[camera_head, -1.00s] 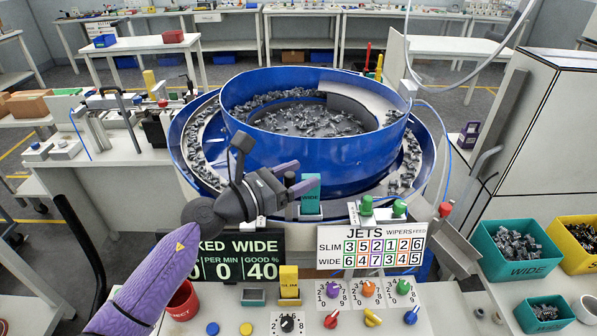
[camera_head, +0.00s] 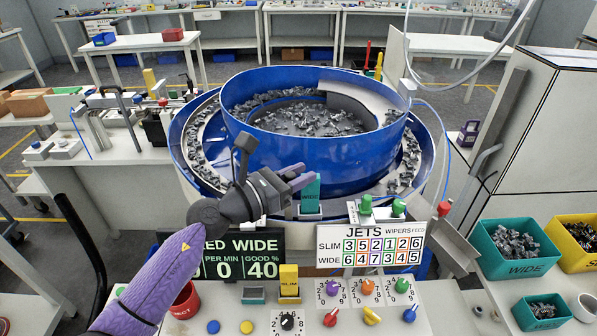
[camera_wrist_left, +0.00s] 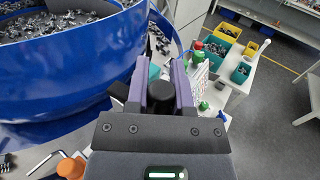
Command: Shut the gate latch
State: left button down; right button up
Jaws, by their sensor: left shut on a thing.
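My left gripper (camera_head: 299,176) reaches in from the left, in front of the blue bowl's wall. In the left wrist view its two purple fingers (camera_wrist_left: 161,68) are closed around a black round knob (camera_wrist_left: 160,92). This knob may be the gate latch's handle, but the latch body cannot be made out. In the head view the knob is hidden by the fingers. A teal block marked WIDE (camera_head: 311,196) stands just below and right of the fingertips. My right gripper is not in view.
The blue bowl (camera_head: 318,165) full of grey connectors stands behind the gripper. A black display (camera_head: 240,268) and a white JETS board (camera_head: 371,246) stand in front. A panel with several knobs lies nearer. Teal (camera_head: 518,268) and yellow bins stand at right.

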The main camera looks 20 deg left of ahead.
pick_arm(q)
jog(key=w+n+t+y+p, duration=0.1)
jog(key=n+y+p, duration=0.1)
jog(key=y, duration=0.3)
jog(key=w+n+t+y+p, duration=0.1)
jog(key=n+y+p, duration=0.2)
jog(key=n+y, duration=0.2)
jog(key=w+n+y+p, duration=0.1)
jog(key=n+y+p, duration=0.2)
jog(key=y, duration=0.3)
jog(key=shift+w+d+f+n+t+y, duration=0.15)
jog(key=shift+d+n+t+y, duration=0.2)
jog(key=shift+n, duration=0.35)
jog(key=n+y+b, duration=0.1)
jog(key=n+g+y+b, duration=0.1)
jog(key=y, duration=0.1)
jog(key=n+g+y+b, duration=0.1)
jog(key=shift+w+a, duration=0.25)
jog(key=shift+w, duration=0.15)
jog(key=n+g+y+b, duration=0.1)
jog(key=g+y+b, duration=0.1)
jog(key=y, duration=0.1)
jog(key=shift+w+a+n+b, duration=0.15)
jog(key=shift+a+n+b, duration=0.05)
jog(key=shift+n+b, duration=0.2)
jog(key=shift+r, duration=0.2)
